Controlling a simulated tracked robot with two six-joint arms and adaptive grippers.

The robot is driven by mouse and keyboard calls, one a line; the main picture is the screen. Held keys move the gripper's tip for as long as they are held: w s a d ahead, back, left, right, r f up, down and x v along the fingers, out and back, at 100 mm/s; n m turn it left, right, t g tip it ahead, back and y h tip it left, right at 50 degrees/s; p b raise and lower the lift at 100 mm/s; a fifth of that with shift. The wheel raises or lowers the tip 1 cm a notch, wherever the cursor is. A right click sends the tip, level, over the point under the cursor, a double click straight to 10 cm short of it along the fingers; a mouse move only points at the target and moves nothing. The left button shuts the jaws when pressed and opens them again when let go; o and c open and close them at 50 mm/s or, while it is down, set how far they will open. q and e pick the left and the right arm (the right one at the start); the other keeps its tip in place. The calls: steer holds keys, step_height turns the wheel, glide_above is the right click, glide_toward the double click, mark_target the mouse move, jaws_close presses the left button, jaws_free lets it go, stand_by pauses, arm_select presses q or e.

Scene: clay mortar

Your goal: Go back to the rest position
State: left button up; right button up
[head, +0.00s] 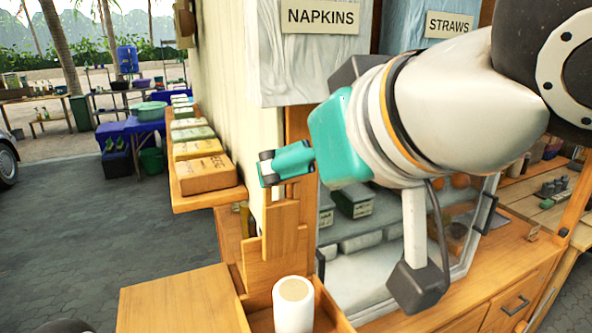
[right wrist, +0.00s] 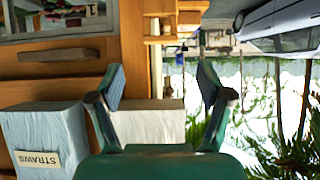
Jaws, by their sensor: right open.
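My right arm comes in from the right in the head view, raised in front of the stall. Its teal right gripper (head: 268,168) points left, close to the stall's wooden post and holds nothing that I can see. In the right wrist view the two fingers of the right gripper (right wrist: 162,80) are spread apart with nothing between them. My left gripper does not show in either view.
A white cylinder (head: 293,303) stands in a wooden box below the right gripper. Several wrapped blocks (head: 207,174) line a shelf at left. NAPKINS (head: 320,17) and STRAWS (head: 450,25) signs hang above. A glass display case stands behind my arm. Open pavement lies at left.

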steer(key=shift+v, duration=1)
